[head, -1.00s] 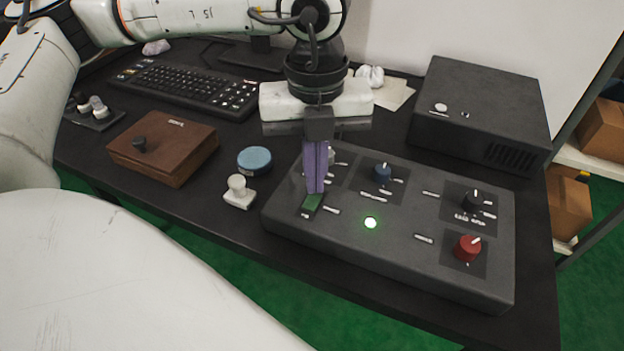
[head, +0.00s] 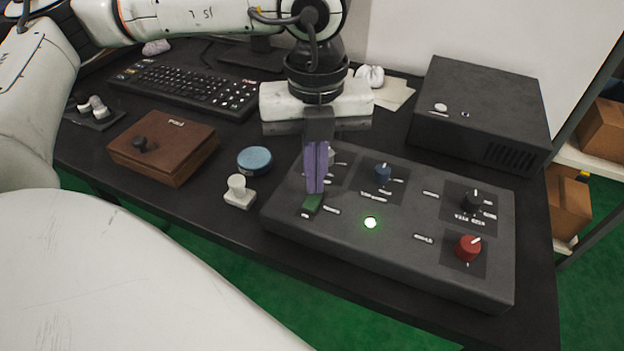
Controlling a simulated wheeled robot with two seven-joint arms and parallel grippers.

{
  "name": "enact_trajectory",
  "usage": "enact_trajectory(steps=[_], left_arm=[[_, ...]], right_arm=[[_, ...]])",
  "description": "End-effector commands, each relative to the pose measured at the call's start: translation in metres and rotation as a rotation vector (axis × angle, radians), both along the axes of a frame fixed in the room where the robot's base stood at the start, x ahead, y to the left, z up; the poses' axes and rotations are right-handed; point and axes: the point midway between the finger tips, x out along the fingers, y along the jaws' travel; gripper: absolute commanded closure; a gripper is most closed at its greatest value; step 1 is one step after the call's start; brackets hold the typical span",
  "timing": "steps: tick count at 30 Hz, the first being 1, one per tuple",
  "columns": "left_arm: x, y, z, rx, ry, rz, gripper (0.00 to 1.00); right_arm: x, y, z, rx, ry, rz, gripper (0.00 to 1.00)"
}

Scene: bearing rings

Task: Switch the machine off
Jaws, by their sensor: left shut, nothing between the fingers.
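The machine is a dark grey control panel (head: 400,255) on the black table, with its top face tilted toward me. A green rocker switch (head: 312,204) sits at its front left. A round lamp (head: 371,223) right of the switch glows green. My right gripper is not in view.
A brown wooden box with a black knob (head: 165,146), a blue round puck (head: 254,160) and a white knob on a base (head: 238,190) stand left of the panel. A black box (head: 480,112) stands behind it. A keyboard (head: 188,86) lies at the back left.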

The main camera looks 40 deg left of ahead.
Motion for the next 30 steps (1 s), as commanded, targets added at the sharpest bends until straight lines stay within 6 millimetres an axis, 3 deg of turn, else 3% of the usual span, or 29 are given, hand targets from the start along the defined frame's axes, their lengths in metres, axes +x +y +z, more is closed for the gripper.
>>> enact_trajectory(steps=[30], left_arm=[[-0.0001, 0.0001, -0.0088, 0.000, 0.000, 0.000, 1.00]], right_arm=[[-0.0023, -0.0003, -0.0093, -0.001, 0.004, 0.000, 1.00]])
